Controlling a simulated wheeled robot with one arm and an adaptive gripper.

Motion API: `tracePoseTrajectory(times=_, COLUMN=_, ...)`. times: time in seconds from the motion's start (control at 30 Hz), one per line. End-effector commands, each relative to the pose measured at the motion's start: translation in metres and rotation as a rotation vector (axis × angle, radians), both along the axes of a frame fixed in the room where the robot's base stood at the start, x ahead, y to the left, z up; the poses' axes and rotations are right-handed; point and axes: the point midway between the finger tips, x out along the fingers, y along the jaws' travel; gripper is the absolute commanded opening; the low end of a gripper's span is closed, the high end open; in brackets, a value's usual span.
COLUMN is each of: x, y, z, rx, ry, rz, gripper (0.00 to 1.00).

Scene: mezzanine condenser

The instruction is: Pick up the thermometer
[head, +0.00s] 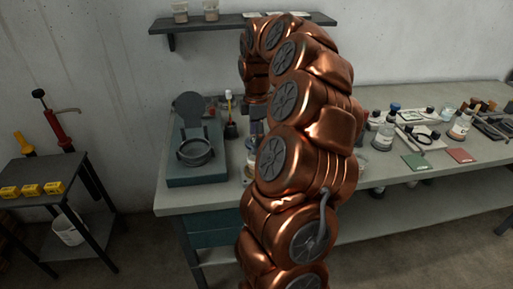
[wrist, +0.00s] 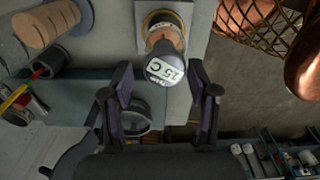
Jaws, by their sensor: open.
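The thermometer (wrist: 165,68) shows in the wrist view as a dark round head with a pale display reading about 25 C. It sits over a tan, cork-like piece on a round vessel (wrist: 160,20) with a yellowish rim. My gripper (wrist: 160,72) is open, with one dark finger on each side of the thermometer head in the picture. Gaps show on both sides, and nothing is held. I cannot tell how deep the head lies between the fingers. In the head view my copper arm hides the thermometer and most of the gripper.
A teal device with a dark ring (head: 195,151) stands left of my arm on the bench (head: 205,199). A dark pot with handles (wrist: 42,62) and a cork-topped jar (wrist: 45,25) are nearby. Bottles (head: 383,135) and cards (head: 416,162) lie right. A shelf (head: 230,24) hangs behind.

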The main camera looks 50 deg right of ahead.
Motion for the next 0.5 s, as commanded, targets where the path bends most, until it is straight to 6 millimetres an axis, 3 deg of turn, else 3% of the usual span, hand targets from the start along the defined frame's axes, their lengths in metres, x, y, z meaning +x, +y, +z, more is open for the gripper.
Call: tracePoseTrajectory(times=0.5, x=-0.004, y=0.005, z=-0.045, rx=0.002, ry=0.002, rz=0.000, gripper=0.60)
